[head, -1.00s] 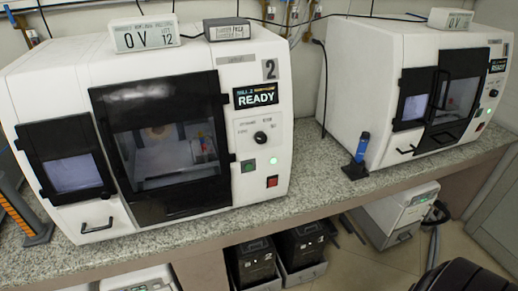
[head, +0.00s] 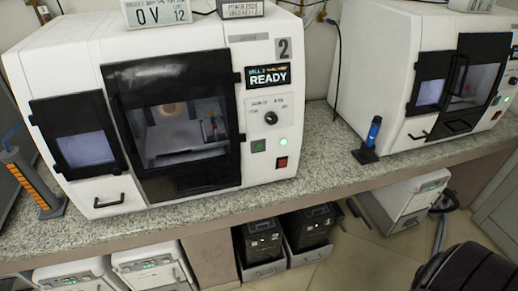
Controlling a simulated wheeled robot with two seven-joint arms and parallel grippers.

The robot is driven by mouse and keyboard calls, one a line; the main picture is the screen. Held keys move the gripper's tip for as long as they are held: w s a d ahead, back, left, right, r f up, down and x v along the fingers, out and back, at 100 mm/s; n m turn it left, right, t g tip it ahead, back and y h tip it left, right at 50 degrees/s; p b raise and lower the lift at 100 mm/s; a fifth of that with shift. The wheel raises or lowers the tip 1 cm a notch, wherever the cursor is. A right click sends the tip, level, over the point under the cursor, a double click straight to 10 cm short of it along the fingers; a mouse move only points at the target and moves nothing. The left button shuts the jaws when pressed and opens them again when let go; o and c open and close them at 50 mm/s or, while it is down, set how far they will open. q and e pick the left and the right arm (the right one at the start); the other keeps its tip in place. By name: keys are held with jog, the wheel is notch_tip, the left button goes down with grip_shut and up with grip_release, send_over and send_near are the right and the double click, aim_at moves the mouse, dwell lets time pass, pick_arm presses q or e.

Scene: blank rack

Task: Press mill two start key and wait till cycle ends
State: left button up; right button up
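Mill two (head: 75,87) is a white machine marked "2" on the counter, left of centre in the head view. Its display (head: 270,80) reads READY. Its dark-framed door window (head: 180,130) looks closed. Which one is the start key cannot be read. Neither of my grippers is in view.
A second white mill (head: 385,70) stands at the right. A blue-handled tool in a black stand (head: 368,150) stands between the mills. An orange rack (head: 36,185) is at the far left. Black bins (head: 262,238) and white units (head: 150,265) sit below the granite counter (head: 330,165).

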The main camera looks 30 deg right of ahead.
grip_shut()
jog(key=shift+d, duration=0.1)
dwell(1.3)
